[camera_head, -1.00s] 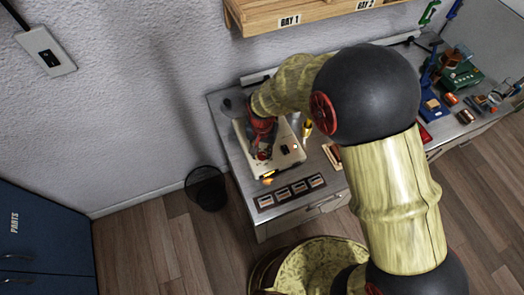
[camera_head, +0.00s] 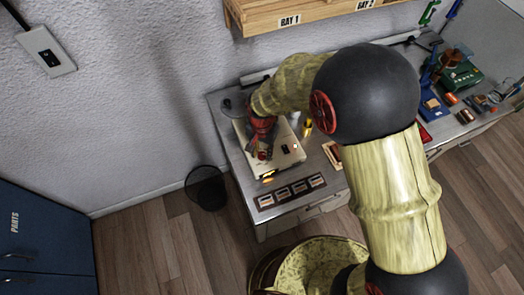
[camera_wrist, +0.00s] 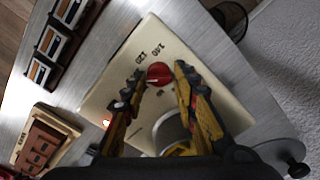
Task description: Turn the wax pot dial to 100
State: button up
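The wax pot is a cream box; its front panel (camera_wrist: 188,52) fills the middle of the wrist view, and its body also shows in the head view (camera_head: 290,158). A round metal pot (camera_wrist: 172,130) is set into the box near the gripper's palm.
Several framed cards (camera_head: 292,192) lie along the bench's front edge. A reddish-brown block (camera_wrist: 40,147) lies beside the box. A small lit lamp (camera_wrist: 106,123) shows on the box. A black wire bin (camera_head: 206,187) stands on the floor left of the bench.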

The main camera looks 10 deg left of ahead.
aim_at(262, 153)
jog(key=o, duration=0.3)
notch_tip(262, 153, up, 12)
dwell(0.7)
dwell(0.5)
jog(key=s+d+r+n+t+b, duration=0.1)
jog(key=s+d+r+t+b, duration=0.1)
jog(key=d, duration=0.7)
jog(key=s+d+r+n+t+b, duration=0.1)
jog(key=s+d+r+b, duration=0.2)
jog(key=s+d+r, duration=0.3)
jog(key=s+d+r+t+b, duration=0.2)
jog(key=s+d, duration=0.4)
jog(key=d, duration=0.6)
notch_tip(262, 153, up, 2)
jog(key=shift+s+r+n+t+b, duration=0.3)
jog(key=shift+s+n+b, duration=0.1)
jog(key=shift+b, duration=0.4)
